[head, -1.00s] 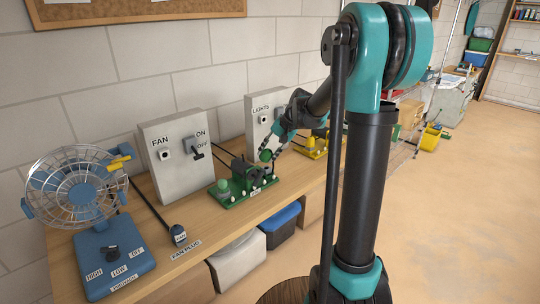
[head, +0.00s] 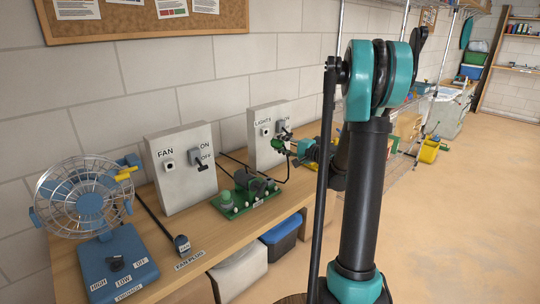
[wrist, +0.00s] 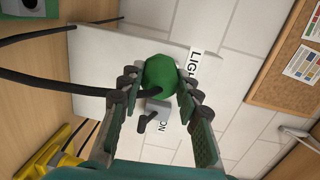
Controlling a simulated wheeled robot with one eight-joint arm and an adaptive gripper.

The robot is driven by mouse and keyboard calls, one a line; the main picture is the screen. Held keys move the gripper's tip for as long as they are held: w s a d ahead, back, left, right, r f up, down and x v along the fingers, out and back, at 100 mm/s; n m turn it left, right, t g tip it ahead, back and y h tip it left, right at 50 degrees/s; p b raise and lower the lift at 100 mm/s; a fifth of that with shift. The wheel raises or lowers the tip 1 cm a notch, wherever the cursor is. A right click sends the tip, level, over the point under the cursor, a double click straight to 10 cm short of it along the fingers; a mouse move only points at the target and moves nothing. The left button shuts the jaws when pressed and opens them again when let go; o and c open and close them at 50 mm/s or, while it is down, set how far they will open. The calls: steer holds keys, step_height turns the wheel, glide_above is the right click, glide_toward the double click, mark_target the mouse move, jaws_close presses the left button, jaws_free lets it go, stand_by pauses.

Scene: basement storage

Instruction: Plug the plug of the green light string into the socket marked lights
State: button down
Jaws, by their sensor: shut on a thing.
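The green plug (wrist: 160,75) is held between the fingertips of my gripper (wrist: 168,85), with its black cord running off to the left in the wrist view. In the head view my gripper (head: 287,147) holds the plug in front of the grey-white LIGHTS box (head: 262,155). The LIGHTS socket (head: 265,131) shows just above and left of the plug. In the wrist view the plug covers the socket, and I cannot tell whether they touch. The green string's base (head: 225,207) stands on the bench, its cord rising to the plug.
The LIGHTS box has an ON switch (wrist: 157,108) beside the plug. The FAN box (head: 180,185) and the blue fan (head: 90,205) stand to the left. A yellow thing (wrist: 58,165) lies at the lower left of the wrist view. The wall is behind the boxes.

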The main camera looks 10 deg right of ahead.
steer(key=shift+d+r+m+t+h, duration=0.15)
steer(key=shift+d+r+m+t, duration=0.15)
steer(key=shift+d+t, duration=0.25)
steer(key=shift+d+r+m+t+h, duration=0.2)
steer(key=shift+d+r+t, duration=0.15)
steer(key=shift+d, duration=0.35)
steer(key=shift+x, duration=2.85)
steer(key=shift+x, duration=1.45)
steer(key=c, duration=1)
jaws_free()
steer(key=v, duration=1.2)
